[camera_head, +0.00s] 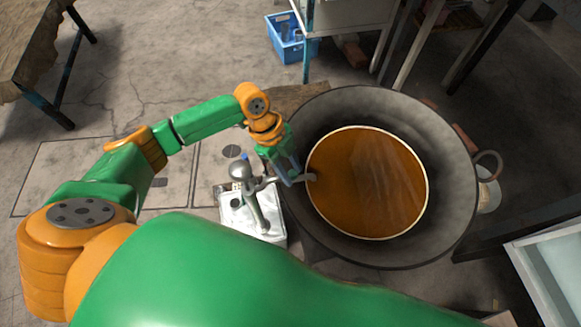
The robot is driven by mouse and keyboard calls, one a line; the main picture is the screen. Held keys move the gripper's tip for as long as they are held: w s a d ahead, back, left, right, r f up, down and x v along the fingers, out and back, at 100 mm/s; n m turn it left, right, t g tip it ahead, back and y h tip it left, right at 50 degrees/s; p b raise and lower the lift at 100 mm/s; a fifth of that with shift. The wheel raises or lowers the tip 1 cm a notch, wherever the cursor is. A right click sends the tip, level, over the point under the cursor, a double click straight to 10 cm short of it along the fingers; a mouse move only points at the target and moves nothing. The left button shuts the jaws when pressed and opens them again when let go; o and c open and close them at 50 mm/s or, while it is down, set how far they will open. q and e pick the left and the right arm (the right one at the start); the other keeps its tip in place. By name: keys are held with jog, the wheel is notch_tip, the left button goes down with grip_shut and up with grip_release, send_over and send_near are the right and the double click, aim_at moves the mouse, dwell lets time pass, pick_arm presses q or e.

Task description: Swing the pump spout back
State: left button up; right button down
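The grey metal pump (243,190) stands on a white square base (236,216) left of the big pan. Its spout (309,177) reaches right, with its tip over the left edge of the brown liquid (370,185). My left gripper (290,178) points down at the spout, between the pump body and the spout tip, and hides part of it. The fingers are at or very close to the spout; I cannot tell whether they close on it. My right gripper is not in view.
The wide dark pan (452,170) fills the right centre. A blue crate (288,40) sits at the back by a table leg. A brown-topped table (30,45) is at the upper left. A pale tray (550,265) is at the lower right. Floor at left is clear.

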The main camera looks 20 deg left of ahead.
pick_arm(q)
grip_shut()
dwell(1.2)
